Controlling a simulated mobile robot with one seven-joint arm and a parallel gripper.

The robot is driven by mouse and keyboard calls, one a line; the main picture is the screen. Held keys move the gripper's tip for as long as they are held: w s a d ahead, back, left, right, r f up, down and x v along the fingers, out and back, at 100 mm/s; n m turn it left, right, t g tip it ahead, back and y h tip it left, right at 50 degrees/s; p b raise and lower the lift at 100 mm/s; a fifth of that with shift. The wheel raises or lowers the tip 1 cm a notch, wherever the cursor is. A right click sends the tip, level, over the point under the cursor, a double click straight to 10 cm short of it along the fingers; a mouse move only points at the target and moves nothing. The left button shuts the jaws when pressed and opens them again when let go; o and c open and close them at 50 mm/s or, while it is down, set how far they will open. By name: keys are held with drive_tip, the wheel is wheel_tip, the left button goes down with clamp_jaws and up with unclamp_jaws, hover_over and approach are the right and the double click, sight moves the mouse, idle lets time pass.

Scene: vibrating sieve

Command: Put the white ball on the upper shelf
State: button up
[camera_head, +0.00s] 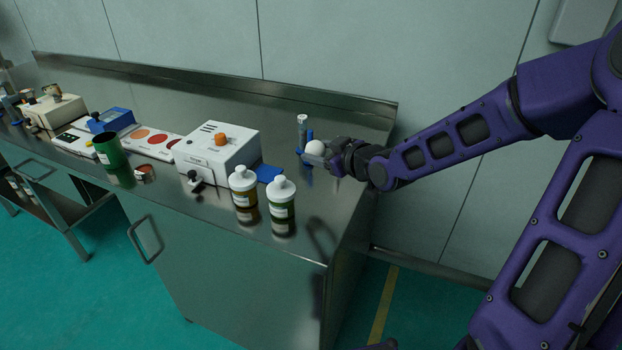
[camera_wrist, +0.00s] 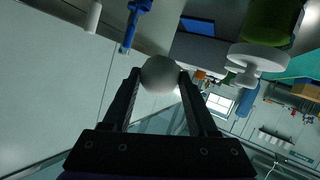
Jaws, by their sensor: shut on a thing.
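The white ball (camera_head: 315,147) is between the fingers of my gripper (camera_head: 322,154), above the right part of the steel bench in the head view. In the wrist view the white ball (camera_wrist: 160,74) sits between the two dark fingertips, and my gripper (camera_wrist: 160,80) is shut on it. A blue stand with a white-topped tube (camera_head: 302,130) is just behind the ball. I cannot tell any upper shelf for certain in these views.
The steel bench (camera_head: 330,225) carries two white-capped bottles, one amber (camera_head: 243,187) and one green (camera_head: 281,197), near its front edge. A white machine with an orange knob (camera_head: 216,150) stands left of them. A green cup (camera_head: 108,150) is further left. The bench's right end is mostly clear.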

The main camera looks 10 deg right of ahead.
sight(319, 190)
drive_tip(key=shift+w+d+f, duration=0.1)
drive_tip(key=shift+w+d, duration=0.05)
drive_tip(key=shift+w, duration=0.4)
drive_tip(key=shift+w+d, duration=0.15)
drive_tip(key=shift+w, duration=0.4)
wheel_tip(319, 190, down, 10)
drive_tip(key=b, duration=0.3)
drive_tip(key=shift+r, duration=0.2)
drive_tip(key=shift+b, duration=0.3)
drive_tip(key=shift+f, duration=0.2)
drive_tip(key=o, duration=1.4)
